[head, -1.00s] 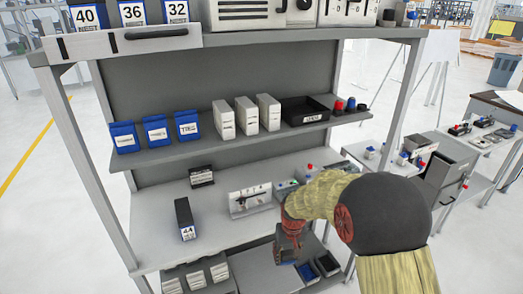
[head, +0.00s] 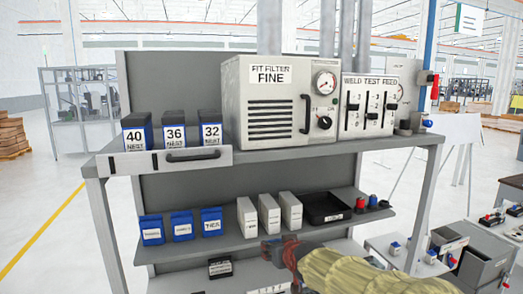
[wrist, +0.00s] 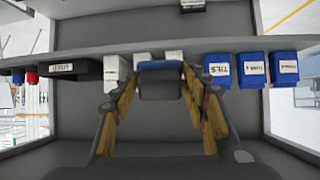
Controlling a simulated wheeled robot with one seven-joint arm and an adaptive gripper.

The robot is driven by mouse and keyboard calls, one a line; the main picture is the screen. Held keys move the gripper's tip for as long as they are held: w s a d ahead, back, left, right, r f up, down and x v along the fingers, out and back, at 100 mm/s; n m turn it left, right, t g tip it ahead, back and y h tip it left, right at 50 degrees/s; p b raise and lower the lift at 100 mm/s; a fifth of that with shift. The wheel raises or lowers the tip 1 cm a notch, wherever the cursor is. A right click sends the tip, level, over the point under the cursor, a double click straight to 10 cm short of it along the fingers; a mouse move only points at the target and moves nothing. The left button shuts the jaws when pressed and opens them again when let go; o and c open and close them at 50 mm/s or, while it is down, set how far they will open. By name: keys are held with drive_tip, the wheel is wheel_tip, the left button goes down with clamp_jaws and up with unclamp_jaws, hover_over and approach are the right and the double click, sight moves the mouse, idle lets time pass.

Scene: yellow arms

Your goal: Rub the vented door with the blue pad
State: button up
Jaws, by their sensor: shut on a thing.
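The vented door (head: 275,118) is the slotted front of a beige cabinet marked "FIT FILTER FINE" on the rack's top shelf, with a dark upright handle at its right. It looks shut. My gripper (wrist: 162,82) is shut on the blue pad (wrist: 160,66), which shows as a blue strip on a dark grey block between the fingertips in the wrist view. In the head view my yellow arm is at the bottom, in front of the middle shelf and well below the door. The pad cannot be made out there.
The middle shelf (head: 235,240) holds blue bins (head: 182,225), white boxes (head: 269,214) and a black tray (head: 326,209). Numbered bins (head: 174,137) and a slider panel (head: 367,105) flank the cabinet.

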sight(249, 134)
drive_tip(key=shift+t, duration=0.7)
drive_tip(key=r, duration=0.3)
drive_tip(key=a+r+p, duration=0.1)
drive_tip(key=r, duration=0.2)
drive_tip(key=shift+s+a, duration=0.1)
drive_tip(key=shift+t+y, duration=0.4)
drive_tip(key=shift+t, duration=0.1)
drive_tip(key=shift+s+a+r+p, duration=0.1)
drive_tip(key=shift+a+r+p, duration=0.05)
drive_tip(key=shift+r, duration=0.7)
drive_tip(key=shift+s+a+r+p, duration=0.1)
drive_tip(key=shift+a+r+p, duration=0.1)
drive_tip(key=shift+r, duration=0.65)
drive_tip(key=shift+s+a+r+p, duration=0.1)
drive_tip(key=shift+a+r+p, duration=0.05)
drive_tip(key=shift+r, duration=0.7)
drive_tip(key=s+a+r+n+t+y+p, duration=0.1)
drive_tip(key=s+r+t+p, duration=0.15)
drive_tip(key=r, duration=0.85)
drive_tip(key=s+a+r+t+y+p, duration=0.1)
drive_tip(key=s+a+r+p, duration=0.15)
drive_tip(key=r, duration=0.85)
drive_tip(key=x, duration=0.1)
drive_tip(key=p+x, duration=0.1)
drive_tip(key=x, duration=0.3)
drive_tip(key=shift+w+d+r+p, duration=0.1)
drive_tip(key=shift+w+d+p, duration=0.1)
drive_tip(key=shift+d+p, duration=0.15)
drive_tip(key=shift+x, duration=1.05)
